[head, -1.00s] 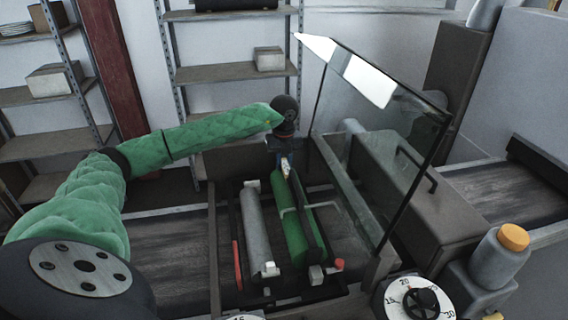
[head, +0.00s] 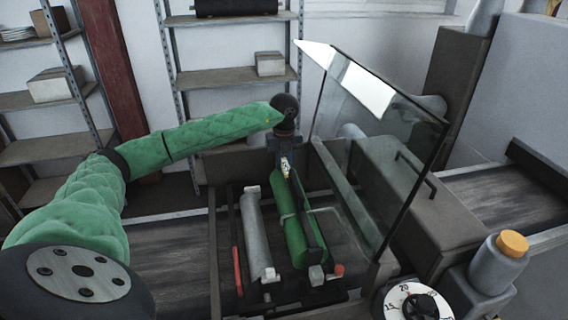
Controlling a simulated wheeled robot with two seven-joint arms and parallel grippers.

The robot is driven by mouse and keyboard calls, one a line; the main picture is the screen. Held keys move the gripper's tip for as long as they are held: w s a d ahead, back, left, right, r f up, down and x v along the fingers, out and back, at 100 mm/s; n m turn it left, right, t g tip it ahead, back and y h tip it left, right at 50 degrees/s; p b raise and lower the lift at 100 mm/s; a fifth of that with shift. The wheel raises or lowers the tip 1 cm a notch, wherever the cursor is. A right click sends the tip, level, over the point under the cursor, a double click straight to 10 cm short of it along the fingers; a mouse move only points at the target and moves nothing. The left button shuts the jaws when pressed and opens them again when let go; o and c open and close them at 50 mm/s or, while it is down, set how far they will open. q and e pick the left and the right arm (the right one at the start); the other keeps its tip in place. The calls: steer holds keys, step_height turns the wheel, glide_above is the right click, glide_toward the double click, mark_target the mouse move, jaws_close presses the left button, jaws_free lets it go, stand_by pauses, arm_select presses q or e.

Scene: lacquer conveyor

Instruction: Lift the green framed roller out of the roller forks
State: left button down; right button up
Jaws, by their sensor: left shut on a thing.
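The green framed roller (head: 291,220) lies lengthwise in the open bay of the conveyor machine, to the right of a grey roller (head: 254,230). My left gripper (head: 285,170) points down at the far end of the green roller and is shut on it. The fingertips are small and partly hidden by the gripper body. The roller forks under the roller are too dark and covered to make out clearly. My right gripper is not in view.
A raised glass guard (head: 375,140) with a handle stands just right of the bay. A red bar (head: 237,270) lies at the bay's left. A white dial (head: 415,303) and an orange-capped bottle (head: 499,258) are at front right. Shelves (head: 235,73) stand behind.

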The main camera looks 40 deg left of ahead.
arm_select(q)
steer(key=shift+r, duration=0.2)
steer(key=shift+r, duration=1.35)
